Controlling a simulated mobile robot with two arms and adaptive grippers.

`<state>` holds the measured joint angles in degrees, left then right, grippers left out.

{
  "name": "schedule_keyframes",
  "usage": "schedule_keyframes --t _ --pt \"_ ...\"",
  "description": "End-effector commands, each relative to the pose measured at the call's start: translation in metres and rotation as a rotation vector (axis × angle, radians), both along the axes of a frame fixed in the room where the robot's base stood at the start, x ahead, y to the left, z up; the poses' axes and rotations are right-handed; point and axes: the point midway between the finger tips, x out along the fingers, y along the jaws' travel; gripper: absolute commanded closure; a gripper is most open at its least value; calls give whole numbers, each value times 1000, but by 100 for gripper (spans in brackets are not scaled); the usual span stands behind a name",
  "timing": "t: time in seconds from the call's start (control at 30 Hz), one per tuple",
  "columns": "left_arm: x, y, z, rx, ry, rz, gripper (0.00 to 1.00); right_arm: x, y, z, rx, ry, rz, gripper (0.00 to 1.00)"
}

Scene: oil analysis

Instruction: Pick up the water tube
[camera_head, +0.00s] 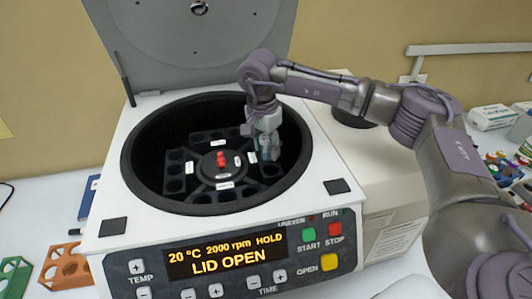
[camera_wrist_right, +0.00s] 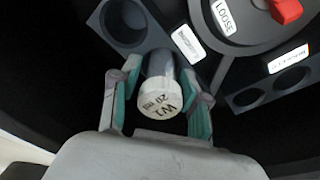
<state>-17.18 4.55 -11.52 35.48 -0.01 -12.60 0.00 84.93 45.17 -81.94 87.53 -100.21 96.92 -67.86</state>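The water tube (camera_wrist_right: 160,98) has a white cap that reads "W1 20 ml". It sits in a dark rotor bucket of the open centrifuge (camera_head: 327,194), on the right side of the rotor in the head view. My right gripper (camera_wrist_right: 160,72) reaches down into the bowl with one finger on each side of the tube. A dark gap shows between the left finger and the tube, so the fingers look open around it. In the head view my right gripper (camera_head: 266,150) partly hides the tube. My left gripper is not in view.
The lid (camera_head: 190,40) stands open behind the bowl, and the display reads "LID OPEN". The bowl wall is close to my right gripper. An orange rack (camera_head: 66,265) and a green rack (camera_head: 14,276) stand at left. Coloured items (camera_head: 505,165) lie at far right.

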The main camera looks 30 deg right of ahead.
Motion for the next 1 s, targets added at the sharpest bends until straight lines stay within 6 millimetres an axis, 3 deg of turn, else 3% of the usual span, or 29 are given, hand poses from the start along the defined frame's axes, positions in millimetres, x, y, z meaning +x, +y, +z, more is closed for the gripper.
schedule_keyframes --t 0.03,0.2,0.67,1.0 --pt "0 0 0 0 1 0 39 0 0 0 0 0 0 68" --pt "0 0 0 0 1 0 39 0 0 0 0 0 0 94" --pt "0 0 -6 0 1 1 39 1 0 8 1 -3 -1 94" --pt "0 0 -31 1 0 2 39 1 1 73 2 -5 0 94"
